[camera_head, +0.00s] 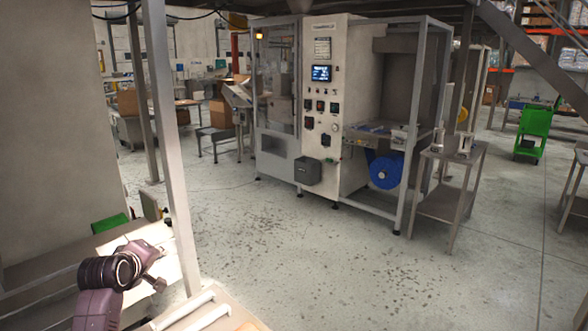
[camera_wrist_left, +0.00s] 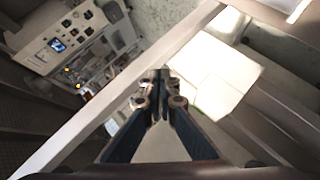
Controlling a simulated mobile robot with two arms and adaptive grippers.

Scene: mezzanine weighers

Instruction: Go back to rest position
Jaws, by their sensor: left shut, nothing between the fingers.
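My left gripper (camera_head: 156,283) is at the lower left of the head view, at the end of my purple and black arm. It is small and partly hidden there. In the left wrist view its two dark fingers (camera_wrist_left: 161,75) meet at the tips with nothing between them. A pale post crosses behind the fingers in that view. My right gripper is in neither view.
A grey metal post (camera_head: 172,130) rises close to the right of my left arm. A pale surface with white bars (camera_head: 200,310) lies below. A weighing machine (camera_head: 318,120) and a small metal table (camera_head: 450,180) stand beyond. The floor between is clear.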

